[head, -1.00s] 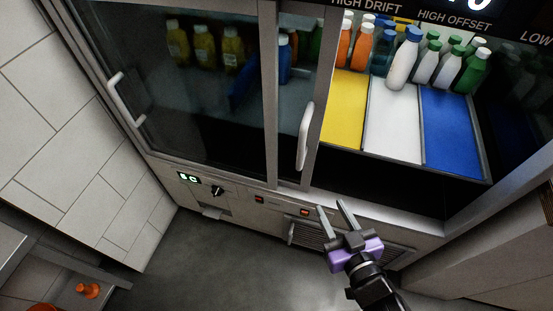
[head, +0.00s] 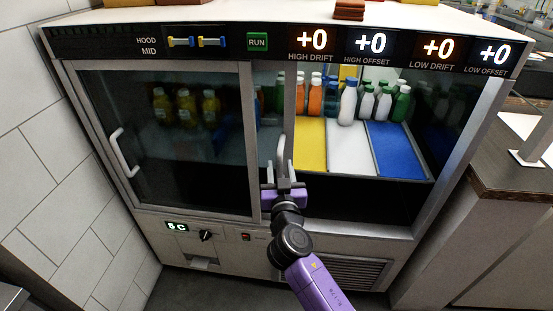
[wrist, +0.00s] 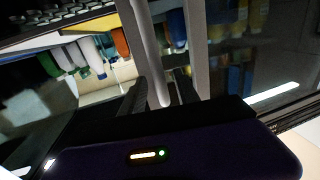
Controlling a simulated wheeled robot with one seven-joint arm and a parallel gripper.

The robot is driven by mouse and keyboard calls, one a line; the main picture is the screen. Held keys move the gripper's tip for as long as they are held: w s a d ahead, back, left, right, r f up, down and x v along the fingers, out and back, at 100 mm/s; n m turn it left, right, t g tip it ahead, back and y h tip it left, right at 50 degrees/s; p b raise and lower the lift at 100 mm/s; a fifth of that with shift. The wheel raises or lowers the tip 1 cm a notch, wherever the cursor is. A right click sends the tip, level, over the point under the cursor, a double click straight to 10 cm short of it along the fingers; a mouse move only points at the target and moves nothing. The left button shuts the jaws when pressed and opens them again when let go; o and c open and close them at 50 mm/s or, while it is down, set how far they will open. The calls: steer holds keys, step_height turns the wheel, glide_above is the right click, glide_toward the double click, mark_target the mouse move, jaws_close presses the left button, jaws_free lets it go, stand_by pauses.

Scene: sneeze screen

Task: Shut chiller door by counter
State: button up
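The chiller (head: 340,225) stands ahead with two sliding glass doors. The door with the right-hand handle (head: 282,152) is slid left, its frame (head: 290,100) near the middle, so the counter side of the chiller is open. Its pane is mostly behind the left door (head: 170,140). My gripper (head: 281,172) is at the lower end of that handle. In the wrist view the pale handle bar (wrist: 152,50) runs down between my two dark fingers (wrist: 160,95), with gaps beside it. The fingers look open around it; contact is not clear.
Yellow, white and blue trays (head: 397,150) with several bottles show through the opening. The left door has its own handle (head: 122,152). A dark-topped counter (head: 510,190) stands close at right, and a tiled wall (head: 45,190) at left.

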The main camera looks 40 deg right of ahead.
steer(key=shift+p+x, duration=0.35)
steer(key=shift+x, duration=2.1)
jaws_close()
